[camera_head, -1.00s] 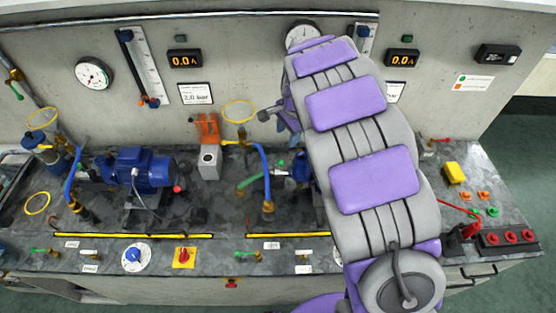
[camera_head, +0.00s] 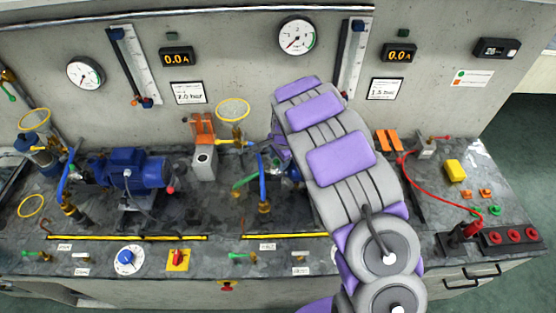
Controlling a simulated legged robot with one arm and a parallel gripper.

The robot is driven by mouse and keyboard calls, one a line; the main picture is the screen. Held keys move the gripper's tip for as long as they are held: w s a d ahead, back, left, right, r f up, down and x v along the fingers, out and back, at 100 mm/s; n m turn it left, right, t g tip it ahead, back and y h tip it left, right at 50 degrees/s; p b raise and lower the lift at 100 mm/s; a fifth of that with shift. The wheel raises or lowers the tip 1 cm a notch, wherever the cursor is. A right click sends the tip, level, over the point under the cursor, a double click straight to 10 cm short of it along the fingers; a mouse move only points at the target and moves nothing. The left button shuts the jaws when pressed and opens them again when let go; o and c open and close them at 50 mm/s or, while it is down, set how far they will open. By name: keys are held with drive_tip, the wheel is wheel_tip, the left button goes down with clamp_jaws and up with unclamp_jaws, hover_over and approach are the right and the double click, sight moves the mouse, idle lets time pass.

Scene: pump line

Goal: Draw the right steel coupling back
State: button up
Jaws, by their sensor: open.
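The right pump's steel coupling (camera_head: 275,172) is a small pale part beside the right blue hose (camera_head: 262,182), in the middle of the bench. It is mostly hidden and hard to make out. The right blue pump (camera_head: 293,172) shows only a sliver behind my arm. My gripper (camera_head: 278,158) points down just above the coupling, at the left edge of my purple and grey arm. Its jaws are open. Its fingertips are largely hidden, and I cannot tell whether they touch the coupling.
The left blue pump (camera_head: 132,168) stands clear at the left. A red hose (camera_head: 422,186) curves at the right. A yellow bar (camera_head: 285,235) runs along the front.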

drive_tip(key=shift+a+f, duration=0.15)
drive_tip(key=shift+a, duration=0.5)
drive_tip(key=shift+c, duration=1.3)
drive_tip(key=shift+d, duration=0.25)
drive_tip(key=c, duration=0.5)
clamp_jaws()
